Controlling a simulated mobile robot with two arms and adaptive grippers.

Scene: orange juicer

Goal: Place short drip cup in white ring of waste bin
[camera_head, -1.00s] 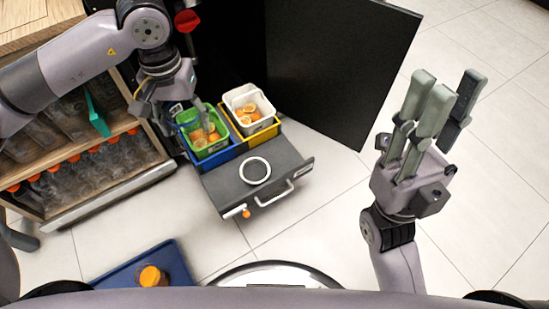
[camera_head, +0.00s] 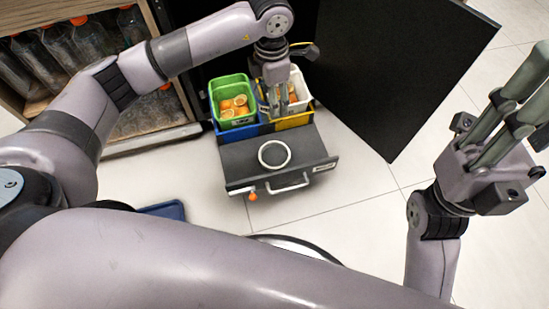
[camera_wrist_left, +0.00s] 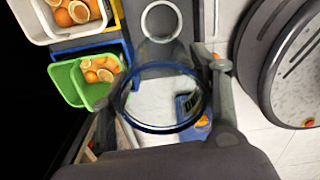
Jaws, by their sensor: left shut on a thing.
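A clear drip cup with a dark blue rim (camera_wrist_left: 165,129) is between the fingers of my left gripper (camera_wrist_left: 160,85) in the left wrist view. In the head view my left gripper (camera_head: 278,106) points down in front of the white bin; the clear cup is hard to make out there. The white ring (camera_head: 274,154) lies flat on the dark grey top of the waste bin (camera_head: 240,165), a little below and left of the gripper. The ring also shows past the cup in the left wrist view (camera_wrist_left: 146,14). My right gripper (camera_head: 540,100) is empty, fingers apart, partly cut off.
A green bin (camera_head: 229,88) and a white bin (camera_head: 300,84) hold orange pieces in blue and yellow holders behind the ring. A black door panel (camera_head: 395,70) stands right. A bottle shelf (camera_head: 75,50) stands left.

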